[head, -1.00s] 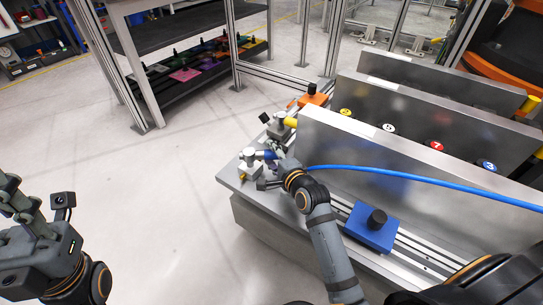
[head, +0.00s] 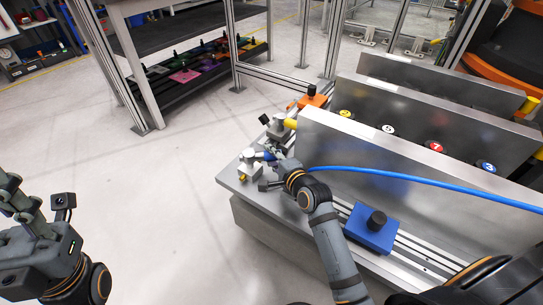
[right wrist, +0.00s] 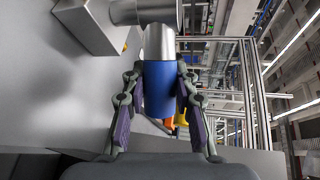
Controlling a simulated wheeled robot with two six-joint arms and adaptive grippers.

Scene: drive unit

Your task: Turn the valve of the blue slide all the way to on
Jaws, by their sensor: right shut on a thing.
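The blue slide (head: 372,229) with its black knob lies on the rails at the front right of the metal bench. A metal valve (head: 250,168) with a blue handle stands at the bench's left corner. My right gripper (head: 272,155) is at this valve. In the right wrist view the blue handle (right wrist: 159,88) sits between the fingers of my right gripper (right wrist: 158,105), below a silver collar. The fingers partly hide the handle in the head view. My left gripper (head: 12,200) is at the left edge, away from the bench and partly cut off.
A blue hose (head: 420,178) runs across the upright metal plates (head: 410,150). A second valve with a yellow handle (head: 290,124) stands just behind, and an orange slide (head: 312,97) lies farther back. The floor (head: 150,190) left of the bench is clear.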

